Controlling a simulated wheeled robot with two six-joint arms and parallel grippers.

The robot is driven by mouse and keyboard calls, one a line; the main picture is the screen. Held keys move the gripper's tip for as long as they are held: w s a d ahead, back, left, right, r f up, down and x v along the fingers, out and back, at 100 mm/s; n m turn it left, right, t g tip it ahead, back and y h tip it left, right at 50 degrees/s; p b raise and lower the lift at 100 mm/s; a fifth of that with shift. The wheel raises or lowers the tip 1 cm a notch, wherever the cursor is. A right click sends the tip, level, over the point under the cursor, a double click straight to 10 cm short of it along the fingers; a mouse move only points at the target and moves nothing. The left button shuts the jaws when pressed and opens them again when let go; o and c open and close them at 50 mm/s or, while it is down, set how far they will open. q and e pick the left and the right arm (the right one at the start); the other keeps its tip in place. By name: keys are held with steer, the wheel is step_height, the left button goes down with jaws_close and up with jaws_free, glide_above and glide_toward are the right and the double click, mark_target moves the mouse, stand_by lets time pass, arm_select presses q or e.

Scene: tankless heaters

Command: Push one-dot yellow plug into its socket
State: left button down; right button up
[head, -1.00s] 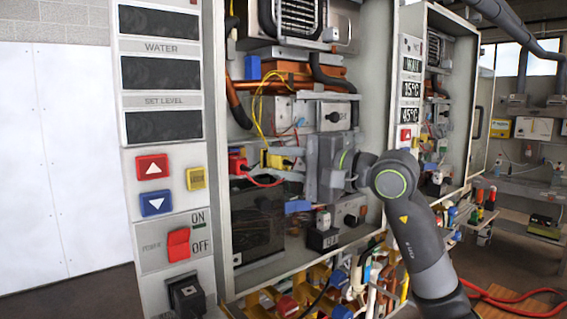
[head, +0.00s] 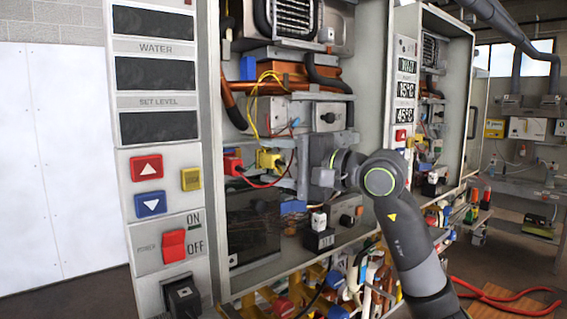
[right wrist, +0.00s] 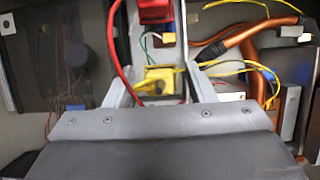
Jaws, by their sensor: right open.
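The yellow plug (head: 268,160) sits inside the open heater cabinet, to the right of a red plug (head: 232,165). In the right wrist view the yellow plug (right wrist: 158,78) shows face-on with a yellow wire; I cannot make out its dot or how deep it sits. My right gripper (head: 284,168) is just right of it in the head view, its body upright. In the right wrist view its open fingers (right wrist: 155,88) stand left and right of the yellow plug, apart, with nothing clearly held between them. My left gripper is not in view.
Copper pipes (head: 300,82) run above, and a yellow wire loops over the plugs. A blue block (head: 292,207) and a black-and-white switch (head: 319,232) are below. Cabinet walls enclose the space. In the right wrist view a red wire (right wrist: 122,70) passes beside the left finger.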

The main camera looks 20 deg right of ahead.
steer(key=shift+s+d+f, duration=0.1)
steer(key=shift+s+d, duration=0.2)
steer(key=b+v, duration=0.8)
steer(key=v, duration=0.8)
steer(key=shift+d+b, duration=0.2)
steer(key=shift+b, duration=0.1)
steer(key=shift+s, duration=0.15)
